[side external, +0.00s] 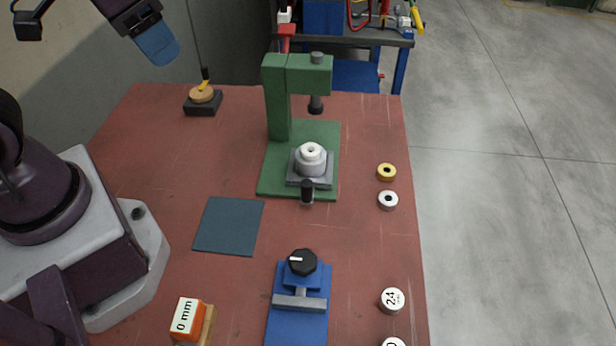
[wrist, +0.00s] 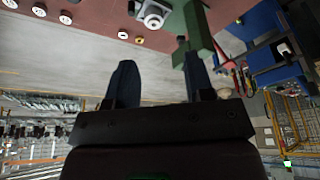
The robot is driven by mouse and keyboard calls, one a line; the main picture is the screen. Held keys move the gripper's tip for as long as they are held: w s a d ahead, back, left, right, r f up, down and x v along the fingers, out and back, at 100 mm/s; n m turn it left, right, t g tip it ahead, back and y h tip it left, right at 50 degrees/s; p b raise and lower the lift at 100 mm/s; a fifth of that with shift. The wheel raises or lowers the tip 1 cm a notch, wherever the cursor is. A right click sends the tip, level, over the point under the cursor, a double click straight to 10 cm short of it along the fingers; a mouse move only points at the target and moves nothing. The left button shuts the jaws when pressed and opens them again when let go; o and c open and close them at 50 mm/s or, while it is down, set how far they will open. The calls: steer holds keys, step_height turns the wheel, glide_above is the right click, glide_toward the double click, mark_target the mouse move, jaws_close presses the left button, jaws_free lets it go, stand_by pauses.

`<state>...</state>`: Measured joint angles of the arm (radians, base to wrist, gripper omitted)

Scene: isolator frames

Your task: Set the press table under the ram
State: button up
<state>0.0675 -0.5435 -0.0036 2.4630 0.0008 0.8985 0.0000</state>
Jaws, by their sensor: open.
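The green press (side external: 278,115) stands at the back middle of the table, with its dark ram (side external: 316,103) hanging from the top arm. The press table (side external: 294,181), a grey square slide with a black knob (side external: 307,188) at its front, sits on the near part of the green base, forward of the ram. It carries a grey round holder (side external: 312,166) with a white ring (side external: 311,151) on top. My gripper (side external: 158,42) is high at the upper left, well away from the press. Its two blue fingers are apart and empty in the wrist view (wrist: 158,85).
A blue fixture with a black knob (side external: 303,262) stands at the front. A dark mat (side external: 228,226) lies left. Rings (side external: 387,172) and white-topped discs (side external: 392,300) line the right edge. An orange block (side external: 187,318) is front left; a black stand (side external: 203,104) is back left.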

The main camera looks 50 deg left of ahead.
steer(key=w+d+f+m+g, duration=0.1)
steer(key=w+d+f+g, duration=0.2)
steer(key=w+d+f, duration=0.35)
steer(key=n, duration=0.2)
glide_toward(306, 184)
steer(key=shift+g, duration=0.3)
steer(key=f, duration=1)
steer(key=shift+w+f, duration=0.25)
steer(key=shift+f, duration=0.05)
